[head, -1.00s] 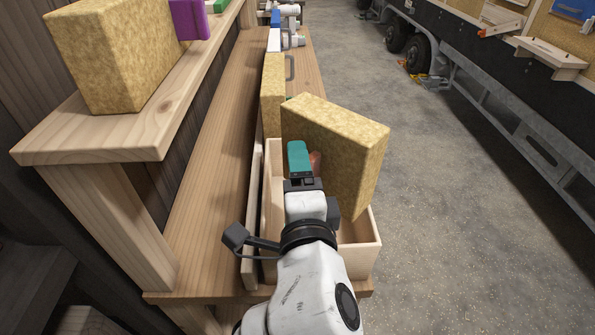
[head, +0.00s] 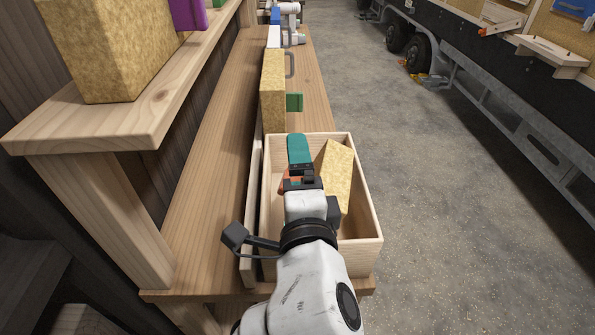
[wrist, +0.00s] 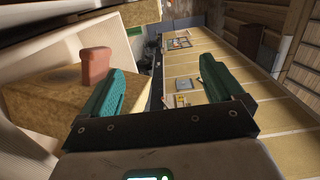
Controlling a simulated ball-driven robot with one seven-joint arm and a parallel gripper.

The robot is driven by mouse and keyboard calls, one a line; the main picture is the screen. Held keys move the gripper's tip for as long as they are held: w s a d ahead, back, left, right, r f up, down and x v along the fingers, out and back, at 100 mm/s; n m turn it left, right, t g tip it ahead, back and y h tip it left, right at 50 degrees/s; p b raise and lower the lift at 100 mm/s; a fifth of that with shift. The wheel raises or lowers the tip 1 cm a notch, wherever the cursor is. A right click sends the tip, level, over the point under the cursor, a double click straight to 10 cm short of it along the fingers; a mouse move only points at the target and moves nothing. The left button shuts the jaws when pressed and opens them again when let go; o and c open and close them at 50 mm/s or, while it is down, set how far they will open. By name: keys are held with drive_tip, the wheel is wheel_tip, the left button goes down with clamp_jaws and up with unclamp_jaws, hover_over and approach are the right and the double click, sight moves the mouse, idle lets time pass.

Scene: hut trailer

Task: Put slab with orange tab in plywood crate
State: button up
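The yellow speckled slab (head: 339,168) is inside the plywood crate (head: 367,215), tilted, with its upper part near the rim. Its lower part is hidden by the crate and my arm. In the wrist view the slab (wrist: 45,108) lies at the left, and its orange tab (wrist: 96,66) stands beside the left finger, outside the gap between the fingers. My gripper (wrist: 165,78) is open and empty. In the head view my gripper (head: 298,155) is over the crate, with a bit of orange showing at its left.
Another yellow slab (head: 272,85) with a green tab (head: 294,102) stands on the bench just behind the crate. A large yellow slab (head: 105,50) and a purple block (head: 187,14) are on the upper shelf at left. The floor (head: 450,200) at right is clear.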

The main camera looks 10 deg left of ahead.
drive_tip(key=r+v, duration=0.1)
drive_tip(key=v, duration=1.1)
drive_tip(key=shift+b, duration=0.3)
drive_tip(key=shift+r, duration=0.1)
idle(0.9)
